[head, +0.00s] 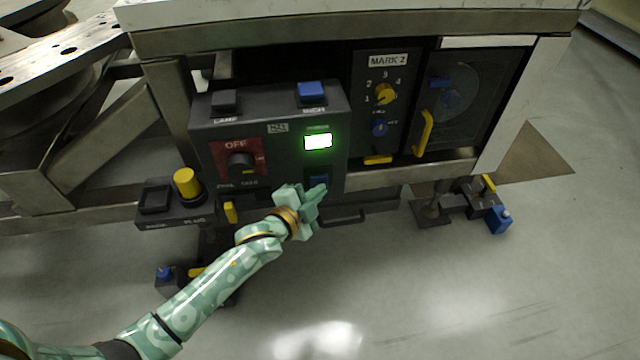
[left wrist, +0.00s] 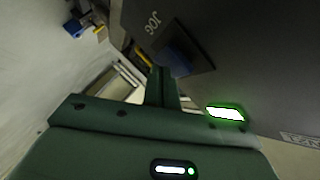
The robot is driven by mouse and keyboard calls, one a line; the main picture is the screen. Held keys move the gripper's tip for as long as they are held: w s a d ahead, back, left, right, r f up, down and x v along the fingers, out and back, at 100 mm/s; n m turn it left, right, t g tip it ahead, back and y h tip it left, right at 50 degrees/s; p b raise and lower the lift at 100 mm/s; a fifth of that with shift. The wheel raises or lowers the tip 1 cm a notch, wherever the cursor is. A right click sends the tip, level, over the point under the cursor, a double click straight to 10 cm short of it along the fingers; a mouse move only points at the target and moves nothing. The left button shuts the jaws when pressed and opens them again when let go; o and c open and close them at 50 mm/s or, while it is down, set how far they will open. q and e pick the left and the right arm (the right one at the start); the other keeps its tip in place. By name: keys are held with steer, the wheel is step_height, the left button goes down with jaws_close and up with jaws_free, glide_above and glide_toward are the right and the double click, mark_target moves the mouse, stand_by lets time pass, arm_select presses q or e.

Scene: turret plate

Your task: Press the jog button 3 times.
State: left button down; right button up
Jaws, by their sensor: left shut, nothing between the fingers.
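The jog button is a blue button (head: 319,179) low on the front of the dark control box (head: 285,175), below a lit green-edged display (head: 318,142). In the left wrist view the blue button (left wrist: 180,56) sits beside the "JOG" lettering, partly behind my fingers. My left gripper (head: 317,193) is shut and empty, with its fingertips at the lower edge of the button. The fingers also show in the left wrist view (left wrist: 162,88). I cannot tell whether they touch the button. My right gripper is not in view.
The box also carries a red OFF panel with a black knob (head: 240,162), a black lamp button (head: 226,101) and a blue top button (head: 311,92). A MARK 2 dial (head: 385,94) is to the right.

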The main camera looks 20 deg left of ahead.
arm_select(q)
steer(key=shift+w+a, duration=0.15)
steer(key=shift+w, duration=0.05)
steer(key=shift+s, duration=0.1)
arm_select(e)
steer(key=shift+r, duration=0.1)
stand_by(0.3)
arm_select(q)
steer(key=shift+s+d+p, duration=0.5)
steer(key=shift+s+d, duration=0.1)
steer(key=shift+s, duration=0.2)
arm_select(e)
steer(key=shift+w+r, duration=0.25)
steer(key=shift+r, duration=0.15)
arm_select(q)
steer(key=s+d+p, duration=0.1)
steer(key=s, duration=0.1)
steer(key=s+d+p, duration=0.1)
steer(key=s, duration=0.1)
steer(key=shift+d, duration=0.4)
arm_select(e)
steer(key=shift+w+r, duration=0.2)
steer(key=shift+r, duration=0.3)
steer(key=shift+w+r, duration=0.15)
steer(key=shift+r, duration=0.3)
